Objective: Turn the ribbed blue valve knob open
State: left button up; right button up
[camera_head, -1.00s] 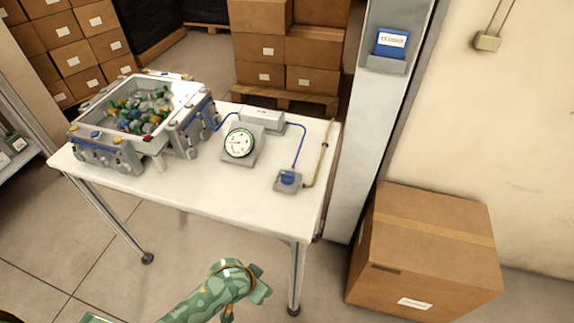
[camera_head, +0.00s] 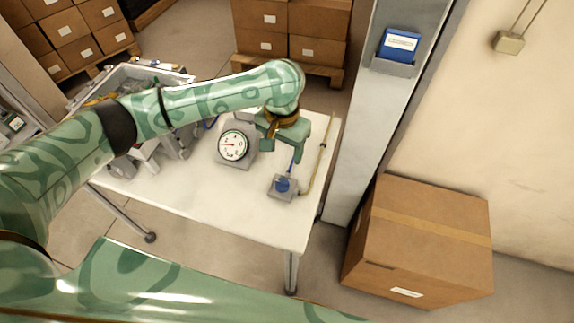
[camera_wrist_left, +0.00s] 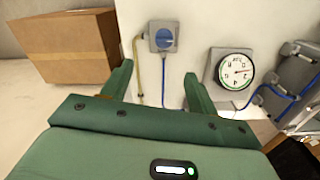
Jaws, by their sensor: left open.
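The ribbed blue valve knob (camera_head: 283,185) sits on a small grey block near the right front corner of the white table. It also shows in the left wrist view (camera_wrist_left: 164,38), beyond the fingertips and between their lines. My left gripper (camera_head: 285,148) hangs over the table, a little behind the knob and apart from it. In the left wrist view its two fingers (camera_wrist_left: 156,78) are spread wide with nothing between them. My right gripper does not show in these views.
A round pressure gauge (camera_head: 233,145) stands left of the knob. A yellow hose (camera_head: 315,165) and a blue line run from the valve block. A grey bin machine (camera_head: 130,75) is partly hidden by my arm. A cardboard box (camera_head: 420,240) stands right of the table. The front table area is clear.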

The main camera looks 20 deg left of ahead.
pick_arm(q)
jog(key=b, duration=0.3)
send_over(282, 182)
notch_tip(282, 182, down, 7)
jog(key=shift+s+r, duration=0.1)
jog(key=shift+r, duration=0.05)
notch_tip(282, 182, down, 9)
jog(key=b, duration=0.4)
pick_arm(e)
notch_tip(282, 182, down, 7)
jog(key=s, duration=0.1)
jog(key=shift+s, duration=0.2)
pick_arm(q)
jog(key=shift+r, duration=0.1)
jog(key=shift+c, duration=0.3)
jog(key=c, duration=0.9)
